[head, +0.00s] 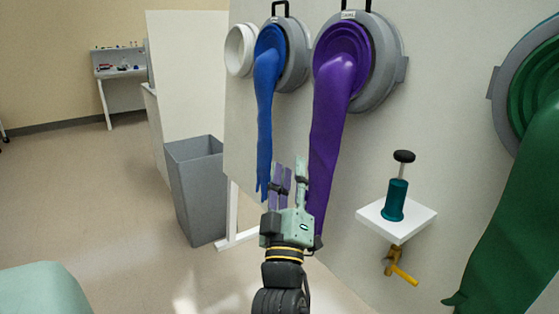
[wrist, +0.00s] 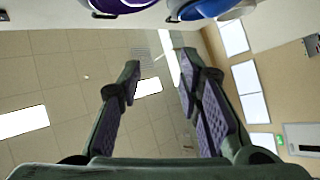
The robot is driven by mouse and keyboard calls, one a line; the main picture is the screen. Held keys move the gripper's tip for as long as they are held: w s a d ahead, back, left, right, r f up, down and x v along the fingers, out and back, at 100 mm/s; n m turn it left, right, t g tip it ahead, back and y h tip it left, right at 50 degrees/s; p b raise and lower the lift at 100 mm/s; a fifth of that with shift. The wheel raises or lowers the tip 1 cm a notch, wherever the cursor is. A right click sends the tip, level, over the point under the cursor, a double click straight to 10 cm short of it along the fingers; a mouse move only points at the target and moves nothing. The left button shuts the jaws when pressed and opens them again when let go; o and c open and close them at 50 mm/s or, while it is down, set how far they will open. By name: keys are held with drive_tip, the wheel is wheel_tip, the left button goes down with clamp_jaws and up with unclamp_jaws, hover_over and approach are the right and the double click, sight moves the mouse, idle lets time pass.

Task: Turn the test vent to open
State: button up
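A yellow valve with a lever handle (head: 402,272) sticks out below a small white shelf (head: 405,228) on the glovebox wall. The lever points down to the right. A teal cylinder with a black knob (head: 396,195) stands upright on the shelf. No label shows which of these is the test vent. My gripper (head: 288,172) points upward, to the left of the shelf and apart from it, in front of the hanging gloves. In the wrist view my gripper (wrist: 160,62) is open, with nothing between its fingers. Neither valve nor cylinder shows there.
A purple glove (head: 335,110) and a blue glove (head: 264,100) hang from ports close to my gripper. A green glove (head: 515,230) hangs right of the shelf. A grey bin (head: 198,190) stands on the floor at left. The floor (head: 110,200) left of the bin is clear.

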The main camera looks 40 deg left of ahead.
drive_tip(key=shift+s+a+r+g+y, duration=0.2)
drive_tip(key=shift+s+r+y, duration=0.35)
drive_tip(key=shift+r, duration=0.2)
drive_tip(key=shift+s+a+r+g+y, duration=0.1)
drive_tip(key=shift+s+r+g+y, duration=0.1)
drive_tip(key=shift+s+r+y, duration=0.45)
drive_tip(key=shift+w, duration=0.15)
